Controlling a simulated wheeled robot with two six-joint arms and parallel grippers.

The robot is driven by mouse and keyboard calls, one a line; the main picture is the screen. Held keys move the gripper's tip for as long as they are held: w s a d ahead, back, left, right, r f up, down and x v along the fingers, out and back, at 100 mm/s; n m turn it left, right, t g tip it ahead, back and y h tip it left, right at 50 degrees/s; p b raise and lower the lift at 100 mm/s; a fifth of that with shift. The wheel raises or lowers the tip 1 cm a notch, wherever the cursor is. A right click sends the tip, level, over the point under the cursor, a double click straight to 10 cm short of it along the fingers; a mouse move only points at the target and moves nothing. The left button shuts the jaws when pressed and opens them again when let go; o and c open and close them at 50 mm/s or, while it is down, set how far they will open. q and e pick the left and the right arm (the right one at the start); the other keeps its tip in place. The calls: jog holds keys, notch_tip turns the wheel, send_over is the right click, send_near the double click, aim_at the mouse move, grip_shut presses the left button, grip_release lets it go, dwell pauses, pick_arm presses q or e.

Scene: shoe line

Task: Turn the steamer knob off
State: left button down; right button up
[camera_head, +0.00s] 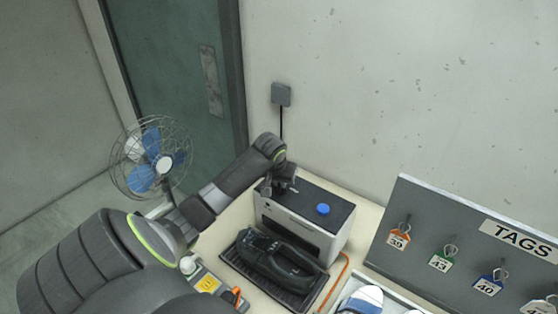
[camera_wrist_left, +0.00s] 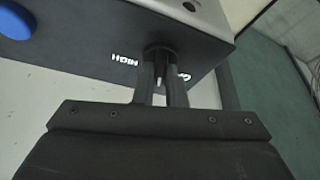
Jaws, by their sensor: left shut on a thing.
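The steamer box (camera_head: 290,222) stands on the table against the wall, with a white body, a dark top and a blue cap (camera_head: 323,209) on that top. My left gripper (camera_head: 284,187) is over the far left end of the top. In the left wrist view its fingers (camera_wrist_left: 161,92) are shut on the small dark knob (camera_wrist_left: 160,55), with a pale pointer showing between them. The word HIGH and a partly hidden label are printed beside the knob. The blue cap also shows in the left wrist view (camera_wrist_left: 14,22). My right gripper is not in view.
A fan (camera_head: 152,158) stands at left. A grey tag board (camera_head: 420,220) and shoes (camera_head: 362,300) are at right.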

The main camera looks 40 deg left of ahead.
pick_arm(q)
jog(key=n, duration=0.2)
jog(key=n+y, duration=0.1)
jog(key=n, duration=0.1)
jog(key=shift+w+d+r+n+g+y, duration=0.1)
jog(key=shift+w+n+g+y, duration=0.1)
jog(key=shift+n+g+y, duration=0.5)
jog(key=shift+n+g, duration=0.3)
jog(key=shift+n, duration=1.2)
jog(key=c, duration=1.5)
grip_release()
